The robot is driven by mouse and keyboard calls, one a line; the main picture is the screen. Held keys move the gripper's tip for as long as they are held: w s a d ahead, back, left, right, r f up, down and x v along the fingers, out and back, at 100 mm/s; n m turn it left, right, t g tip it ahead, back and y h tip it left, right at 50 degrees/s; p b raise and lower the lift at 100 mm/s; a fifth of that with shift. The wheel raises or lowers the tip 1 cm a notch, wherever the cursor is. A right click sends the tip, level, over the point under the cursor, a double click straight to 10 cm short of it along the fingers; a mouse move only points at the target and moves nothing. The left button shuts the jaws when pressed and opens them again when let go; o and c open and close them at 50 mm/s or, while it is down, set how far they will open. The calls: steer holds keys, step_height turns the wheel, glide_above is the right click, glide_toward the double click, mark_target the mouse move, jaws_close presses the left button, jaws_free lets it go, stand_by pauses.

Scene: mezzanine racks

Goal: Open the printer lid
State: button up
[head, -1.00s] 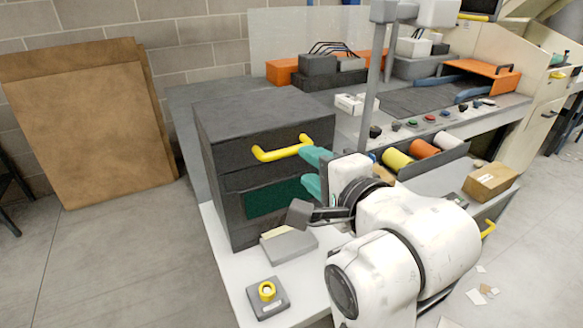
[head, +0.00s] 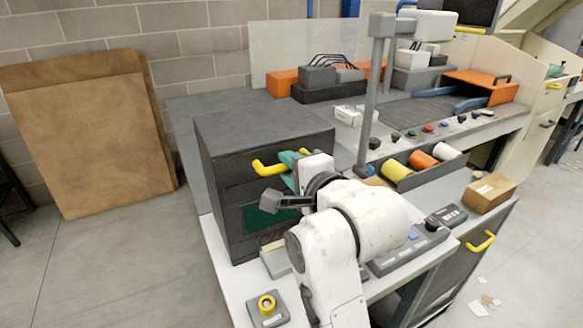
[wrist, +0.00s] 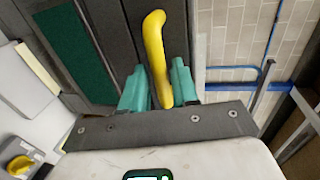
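The printer (head: 258,135) is a dark grey box on the white bench, with a yellow handle (head: 268,168) across its upper front. A dark green panel (head: 262,222) sits below the handle, partly hidden by my arm. My gripper (head: 290,170) is at the handle. In the wrist view, the yellow handle (wrist: 155,50) runs between the two teal fingertips (wrist: 152,88), with a gap visible beside it, so the fingers are open around it. The lid looks closed.
A yellow-topped button box (head: 267,306) stands on the white bench at the front. A cardboard box (head: 488,192) and a rack of coloured rolls (head: 420,165) are to the right. Cardboard sheets (head: 85,130) lean on the wall at left.

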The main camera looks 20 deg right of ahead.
jaws_close()
stand_by(0.4)
